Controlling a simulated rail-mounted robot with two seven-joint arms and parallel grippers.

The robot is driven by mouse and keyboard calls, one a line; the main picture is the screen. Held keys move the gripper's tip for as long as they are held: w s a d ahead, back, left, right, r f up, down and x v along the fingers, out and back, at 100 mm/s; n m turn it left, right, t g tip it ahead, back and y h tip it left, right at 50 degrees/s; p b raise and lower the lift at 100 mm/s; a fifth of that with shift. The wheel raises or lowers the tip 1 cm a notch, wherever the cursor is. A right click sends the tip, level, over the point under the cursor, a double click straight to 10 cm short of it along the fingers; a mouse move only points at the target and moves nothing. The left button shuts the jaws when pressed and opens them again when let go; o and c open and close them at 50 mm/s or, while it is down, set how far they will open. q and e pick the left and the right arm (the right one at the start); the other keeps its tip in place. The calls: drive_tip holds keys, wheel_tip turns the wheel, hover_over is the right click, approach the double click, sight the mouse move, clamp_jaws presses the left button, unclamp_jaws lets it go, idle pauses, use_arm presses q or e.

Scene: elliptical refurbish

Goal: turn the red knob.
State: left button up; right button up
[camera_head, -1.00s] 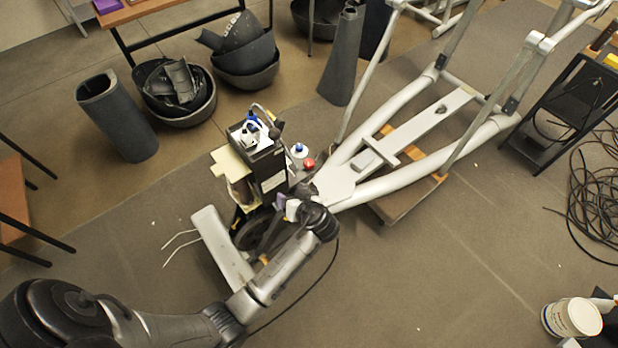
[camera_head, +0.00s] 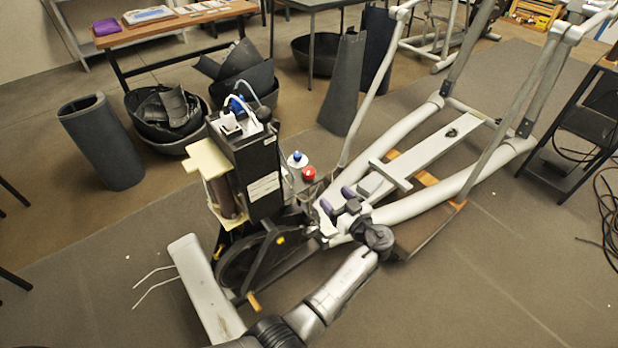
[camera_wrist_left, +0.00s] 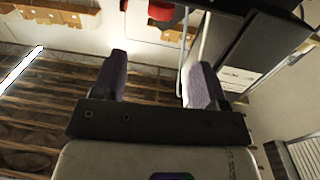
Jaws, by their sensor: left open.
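The red knob (camera_head: 309,173) is a small round red piece on a small box beside the tall black box (camera_head: 258,175) of the elliptical machine. A blue and white knob (camera_head: 297,159) sits just behind it. My left gripper (camera_head: 337,200), with purple fingertips, is open and empty, to the right of and a little below the red knob in the head view, apart from it. In the left wrist view a red piece, seemingly the knob (camera_wrist_left: 162,10), shows at the top edge, beyond the gap between the fingers. My right gripper is not in view.
The elliptical's grey frame (camera_head: 430,200) stretches right. White cables (camera_head: 243,108) rise from the black box. Dark bins (camera_head: 165,115) and a grey cylinder (camera_head: 101,140) stand on the left. A wooden table (camera_head: 180,28) is behind.

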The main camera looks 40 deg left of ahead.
sight(313, 175)
use_arm(q)
drive_tip(key=b+x, duration=0.3)
drive_tip(key=x, duration=0.9)
drive_tip(key=shift+f, duration=0.15)
drive_tip(key=shift+w+a, duration=0.25)
drive_tip(key=shift+a, duration=0.45)
drive_tip(key=shift+c, duration=0.2)
drive_tip(key=c, duration=0.8)
